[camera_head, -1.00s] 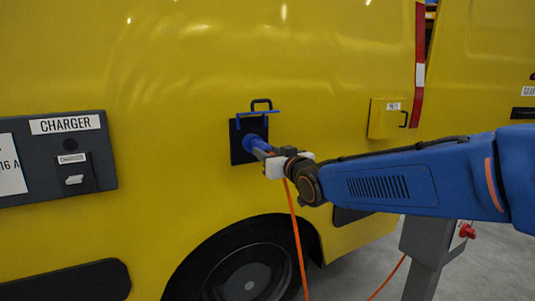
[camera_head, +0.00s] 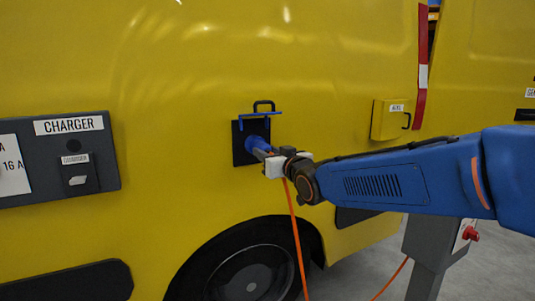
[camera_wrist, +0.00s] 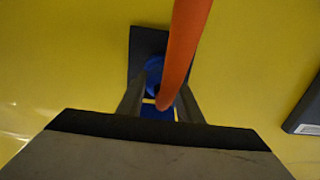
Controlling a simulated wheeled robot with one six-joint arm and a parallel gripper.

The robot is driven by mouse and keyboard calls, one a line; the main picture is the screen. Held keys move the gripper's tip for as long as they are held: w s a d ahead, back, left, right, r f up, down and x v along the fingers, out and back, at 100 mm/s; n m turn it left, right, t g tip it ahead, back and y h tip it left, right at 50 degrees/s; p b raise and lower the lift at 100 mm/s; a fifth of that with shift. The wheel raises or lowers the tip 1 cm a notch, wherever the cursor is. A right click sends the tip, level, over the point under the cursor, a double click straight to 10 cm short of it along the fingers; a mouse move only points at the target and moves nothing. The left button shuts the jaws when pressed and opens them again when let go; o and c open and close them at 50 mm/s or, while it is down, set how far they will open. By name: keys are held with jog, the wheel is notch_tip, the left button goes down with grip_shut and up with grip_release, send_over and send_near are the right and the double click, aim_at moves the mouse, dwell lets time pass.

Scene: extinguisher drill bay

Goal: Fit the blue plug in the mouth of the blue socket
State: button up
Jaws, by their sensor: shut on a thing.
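The blue socket (camera_head: 251,142) sits on a dark square plate on the yellow vehicle's side, with its blue lid raised above it. It also shows in the wrist view (camera_wrist: 153,65), partly hidden by the orange cable. My gripper (camera_head: 267,156) is shut on the blue plug (camera_wrist: 152,112), right in front of the socket. The plug's front end is at the socket mouth. The jaws and cable hide how deep it sits. The plug looks roughly in line with the socket.
The orange cable (camera_head: 296,230) hangs from the plug. A charger panel (camera_head: 70,160) is at left, a yellow box (camera_head: 390,119) at right. A grey post (camera_head: 430,245) with a red button stands below my arm. The wheel (camera_head: 250,270) is below.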

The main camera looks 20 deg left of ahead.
jog(key=o, duration=1.3)
jog(key=shift+c, duration=0.2)
jog(key=v, duration=1.7)
jog(key=d+f+m+h, duration=0.3)
jog(key=d+f+h, duration=0.25)
jog(key=d, duration=0.85)
jog(key=d+f+m+h, duration=0.2)
jog(key=d+f+h, duration=0.3)
jog(key=d, duration=0.8)
jog(key=s+d+f+m+g+h, duration=0.1)
jog(key=s+d+f+m+g, duration=0.1)
jog(key=s+d+f, duration=0.5)
jog(key=s+d+f+m+g+h, duration=0.2)
jog(key=s+d+f, duration=0.6)
jog(key=s+d, duration=0.4)
jog(key=s+m+g, duration=0.1)
jog(key=s+g, duration=0.1)
jog(key=s, duration=0.1)
jog(key=shift+s+d+g, duration=0.2)
jog(key=shift+s+g, duration=0.05)
jog(key=shift+g, duration=0.15)
